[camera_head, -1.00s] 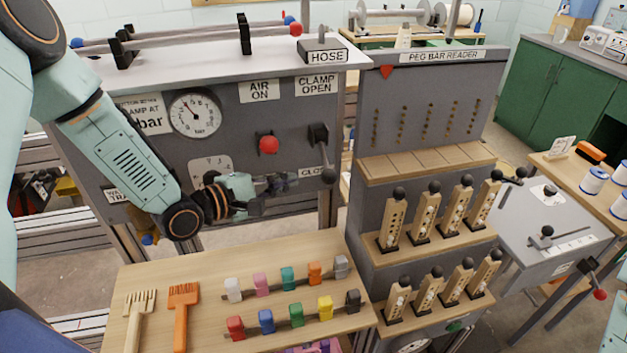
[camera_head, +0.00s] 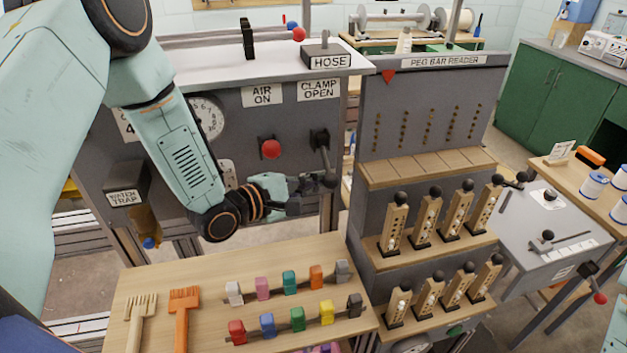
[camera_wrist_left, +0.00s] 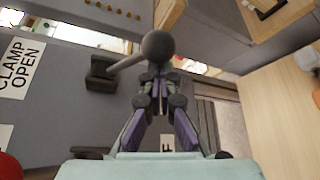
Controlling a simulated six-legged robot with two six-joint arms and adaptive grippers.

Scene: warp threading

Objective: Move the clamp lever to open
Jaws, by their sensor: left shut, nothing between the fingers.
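The clamp lever (camera_head: 325,158) is a dark handle with a round knob on the grey panel, below the CLAMP OPEN label (camera_head: 318,90). It hangs down and slightly right from its pivot (camera_head: 320,138). In the left wrist view the lever knob (camera_wrist_left: 158,46) stands just beyond my fingertips. My left gripper (camera_head: 316,184) is shut and empty, with its tips at the knob's left side; I cannot tell if they touch it. The closed fingers also show in the left wrist view (camera_wrist_left: 157,82). The lower label beside the lever is mostly hidden by the gripper. My right gripper is not in view.
A red knob (camera_head: 271,149) sits left of the lever under the AIR ON label (camera_head: 262,95). The peg bar reader (camera_head: 430,95) stands close on the right. A wooden table (camera_head: 210,278) with coloured blocks and two combs lies below the gripper.

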